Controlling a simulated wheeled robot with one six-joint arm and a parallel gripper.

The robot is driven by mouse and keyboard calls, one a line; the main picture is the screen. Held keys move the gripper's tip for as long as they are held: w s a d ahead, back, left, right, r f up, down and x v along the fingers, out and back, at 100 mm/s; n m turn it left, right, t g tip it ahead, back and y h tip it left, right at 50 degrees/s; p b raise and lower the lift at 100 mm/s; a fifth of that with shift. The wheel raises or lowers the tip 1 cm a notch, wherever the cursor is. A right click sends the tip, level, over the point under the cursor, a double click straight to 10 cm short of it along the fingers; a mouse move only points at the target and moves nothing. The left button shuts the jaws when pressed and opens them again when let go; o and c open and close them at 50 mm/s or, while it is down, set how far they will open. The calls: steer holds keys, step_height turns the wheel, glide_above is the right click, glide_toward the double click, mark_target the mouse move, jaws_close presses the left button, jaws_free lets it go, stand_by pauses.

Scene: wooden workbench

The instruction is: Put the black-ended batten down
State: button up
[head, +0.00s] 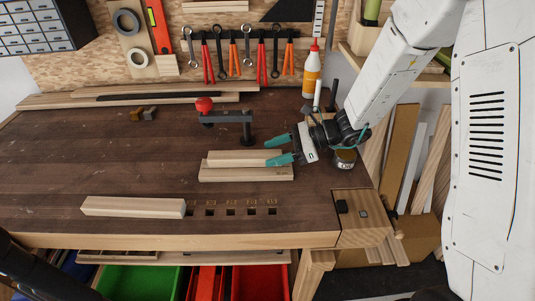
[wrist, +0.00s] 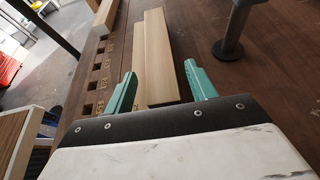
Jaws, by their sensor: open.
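Two pale wooden battens lie together on the bench in front of my gripper (head: 279,151). The upper batten (head: 240,157) lies on or against the lower batten (head: 245,174), roughly parallel to it; I cannot tell if it is fully supported by it. My gripper is open, its two teal fingers on either side of the upper batten's near end, with gaps visible in the wrist view (wrist: 161,72). The upper batten (wrist: 160,55) and lower batten (wrist: 138,60) also show there. No black end is visible on either; their ends by the gripper are partly hidden.
Another pale batten (head: 130,206) lies at the front left, beside a row of square holes (head: 231,211). A black clamp with a red knob (head: 204,104) stands behind the pair. A tin (head: 345,159) stands right of my gripper. The left of the bench is mostly clear.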

steer(key=v, duration=0.9)
steer(key=shift+d+r, duration=0.15)
steer(key=shift+d, duration=0.1)
steer(key=s+r+n+g+h, duration=0.2)
steer(key=s+r+n+h, duration=0.1)
steer(key=s+r+n, duration=0.4)
steer(key=s+d+r+n+t+h, duration=0.1)
steer(key=s+d+r+n+h, duration=0.1)
steer(key=s, duration=0.4)
steer(key=s+d+r+n+t+h, duration=0.1)
steer(key=s+d+r+n+h, duration=0.2)
steer(key=s+d+n+h, duration=0.2)
steer(key=s+d+r+n+t+h, duration=0.1)
steer(key=s+d+r+n+h, duration=0.1)
steer(key=s, duration=0.7)
steer(key=d+n+h, duration=0.1)
steer(key=d+n, duration=0.1)
steer(key=d, duration=0.1)
steer(key=shift+r+h, duration=0.15)
steer(key=shift+h, duration=0.15)
